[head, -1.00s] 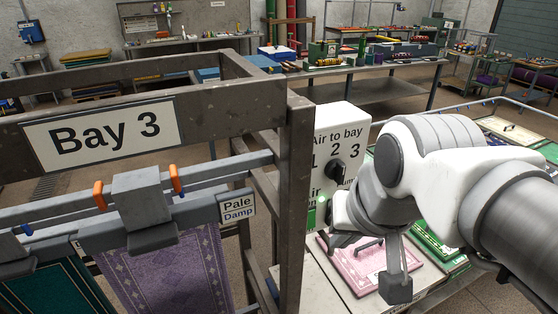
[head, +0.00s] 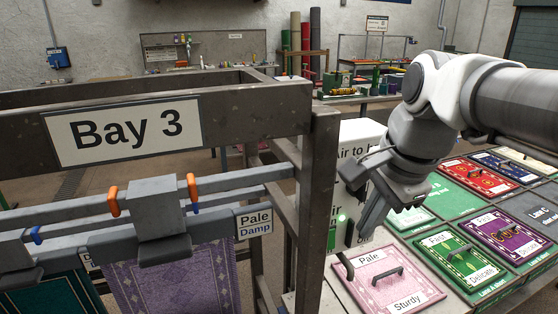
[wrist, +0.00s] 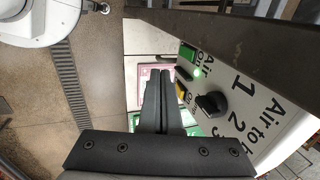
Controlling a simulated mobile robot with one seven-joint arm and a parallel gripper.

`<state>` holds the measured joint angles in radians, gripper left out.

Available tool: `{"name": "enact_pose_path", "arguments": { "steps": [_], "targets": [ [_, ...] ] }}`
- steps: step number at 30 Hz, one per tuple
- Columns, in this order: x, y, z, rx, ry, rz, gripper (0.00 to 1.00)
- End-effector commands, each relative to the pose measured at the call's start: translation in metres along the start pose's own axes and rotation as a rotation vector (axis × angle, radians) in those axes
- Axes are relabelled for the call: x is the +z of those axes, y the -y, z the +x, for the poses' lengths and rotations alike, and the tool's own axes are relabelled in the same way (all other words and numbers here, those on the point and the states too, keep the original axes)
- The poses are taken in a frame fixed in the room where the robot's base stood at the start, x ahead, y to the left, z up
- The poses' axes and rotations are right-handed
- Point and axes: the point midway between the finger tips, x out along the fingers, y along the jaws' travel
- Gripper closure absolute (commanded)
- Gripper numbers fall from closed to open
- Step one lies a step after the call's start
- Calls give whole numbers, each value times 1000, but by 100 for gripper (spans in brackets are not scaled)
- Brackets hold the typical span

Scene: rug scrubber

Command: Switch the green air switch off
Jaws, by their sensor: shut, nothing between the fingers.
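The white air control box (head: 362,140) stands just right of the grey frame post, which hides part of it in the head view. The green air switch (wrist: 188,54) is on its face in the wrist view, with a small lit green lamp (wrist: 197,72) beside it. In the head view the switch (head: 331,239) shows as a narrow green strip by the post. My gripper (head: 364,232) is shut and empty, pointing down in front of the box. In the wrist view its fingers (wrist: 157,85) are together, left of the switch and apart from it.
A black selector knob (wrist: 211,104) and a yellow part (wrist: 181,88) are on the same box face. The grey frame post (head: 316,200) stands close on the left. A pink panel (head: 385,275) with a handle lies below my gripper, among other coloured panels.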

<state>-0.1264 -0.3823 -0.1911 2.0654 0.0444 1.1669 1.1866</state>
Motion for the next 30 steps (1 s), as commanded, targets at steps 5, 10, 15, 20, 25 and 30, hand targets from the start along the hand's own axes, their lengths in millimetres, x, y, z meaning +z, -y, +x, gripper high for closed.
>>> {"name": "enact_pose_path", "arguments": {
  "steps": [5,10,15,20,25,30],
  "targets": [
    [0,0,0,-1,0,-1,100],
    [0,0,6,0,0,-3,100],
    [0,-1,31,3,1,-3,100],
    [1,-1,66,5,2,-4,100],
    [1,-1,103,4,1,-4,100],
    [0,20,110,1,-1,-5,100]
  ]
}}
